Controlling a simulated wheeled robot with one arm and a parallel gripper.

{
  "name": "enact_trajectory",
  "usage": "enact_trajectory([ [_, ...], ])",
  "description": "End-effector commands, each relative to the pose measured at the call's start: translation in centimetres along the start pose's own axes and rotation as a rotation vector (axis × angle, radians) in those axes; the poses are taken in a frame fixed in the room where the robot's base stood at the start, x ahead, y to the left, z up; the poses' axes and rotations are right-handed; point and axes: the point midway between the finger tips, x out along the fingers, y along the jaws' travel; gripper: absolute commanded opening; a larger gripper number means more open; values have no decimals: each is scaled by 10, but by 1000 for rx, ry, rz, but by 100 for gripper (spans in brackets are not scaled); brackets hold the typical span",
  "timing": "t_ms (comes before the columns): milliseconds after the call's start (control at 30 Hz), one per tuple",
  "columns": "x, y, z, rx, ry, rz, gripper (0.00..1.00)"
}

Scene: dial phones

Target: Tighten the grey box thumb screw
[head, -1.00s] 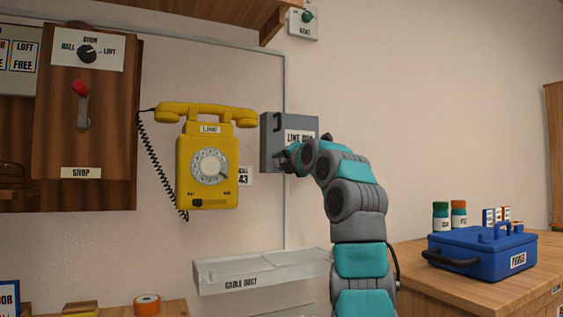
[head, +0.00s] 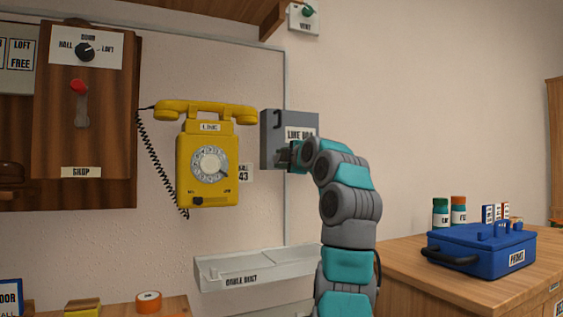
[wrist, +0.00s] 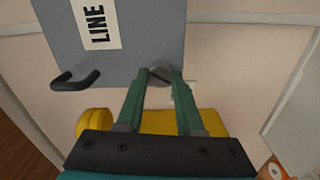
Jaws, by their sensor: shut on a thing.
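The grey box (head: 272,138) with a LINE label hangs on the wall, right of the yellow phone. In the wrist view the grey box (wrist: 120,50) fills the upper left, with a dark handle at its left. The thumb screw (wrist: 160,72) is a dark, round, slotted head at the box's lower edge. My gripper (wrist: 160,78) is shut on the thumb screw, with one green finger on each side of it.
The yellow dial phone (head: 208,160) hangs close on the left, its cord dangling. A pale cable duct (head: 255,268) runs below. A wooden bench (head: 430,290) at right holds a blue case (head: 480,250) and small jars.

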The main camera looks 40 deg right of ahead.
Motion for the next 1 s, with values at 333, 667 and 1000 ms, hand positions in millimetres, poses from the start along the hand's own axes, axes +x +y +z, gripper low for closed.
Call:
enact_trajectory([
  [333, 0, -2, 0, 330, 1, -3, 0],
  [667, 1, -2, 0, 645, 0, -8, 0],
  [1000, 1, -1, 0, 898, 0, -7, 0],
])
